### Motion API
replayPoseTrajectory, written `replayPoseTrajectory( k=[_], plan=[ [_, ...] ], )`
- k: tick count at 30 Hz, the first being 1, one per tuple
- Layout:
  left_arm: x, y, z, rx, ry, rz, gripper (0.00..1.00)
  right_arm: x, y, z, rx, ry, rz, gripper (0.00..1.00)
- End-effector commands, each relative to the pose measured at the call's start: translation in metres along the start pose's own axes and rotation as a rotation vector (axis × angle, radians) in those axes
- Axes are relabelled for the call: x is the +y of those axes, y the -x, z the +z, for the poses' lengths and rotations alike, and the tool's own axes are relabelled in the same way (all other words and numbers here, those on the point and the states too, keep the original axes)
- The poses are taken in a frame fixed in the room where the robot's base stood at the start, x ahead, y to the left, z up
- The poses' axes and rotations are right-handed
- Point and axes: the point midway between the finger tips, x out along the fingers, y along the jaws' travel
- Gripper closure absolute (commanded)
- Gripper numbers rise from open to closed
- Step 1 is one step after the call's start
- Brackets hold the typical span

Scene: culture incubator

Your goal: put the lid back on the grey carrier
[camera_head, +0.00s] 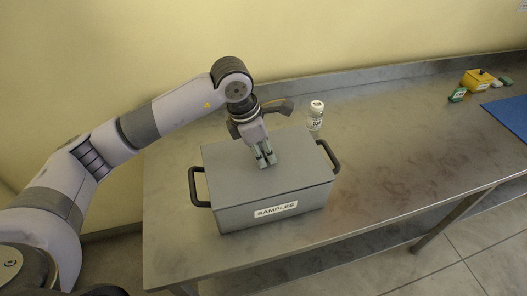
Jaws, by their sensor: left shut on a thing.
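The grey carrier (240,217) stands on the metal bench, with a "SAMPLES" label on its front and a black handle at each side. The flat grey lid (300,172) covers its top and looks level and lined up with the box; I cannot tell whether a thin gap is left under it. My left gripper (265,163) points down at the middle of the lid, shut on the lid's grip, which the fingers mostly hide. My right gripper is not in view.
A white labelled bottle (315,115) stands just behind the carrier's right side. A yellow box (477,80), small green items (458,95) and a blue mat (510,113) are at the far right. The bench (400,150) is clear between. A wall runs behind.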

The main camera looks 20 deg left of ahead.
Motion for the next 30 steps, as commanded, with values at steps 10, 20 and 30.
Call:
replayPoseTrajectory(
  k=[10,20,30],
  plan=[
    [0.0002,0.0004,0.0002,-0.001,0.000,0.001,1.00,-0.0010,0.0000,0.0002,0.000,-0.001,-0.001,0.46],
    [0.0002,-0.0023,-0.0005,-0.001,0.000,0.001,1.00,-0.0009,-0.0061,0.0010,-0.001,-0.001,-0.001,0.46],
    [0.0001,-0.0020,-0.0004,-0.001,0.000,0.000,1.00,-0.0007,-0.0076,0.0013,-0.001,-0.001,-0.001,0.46]
  ],
)
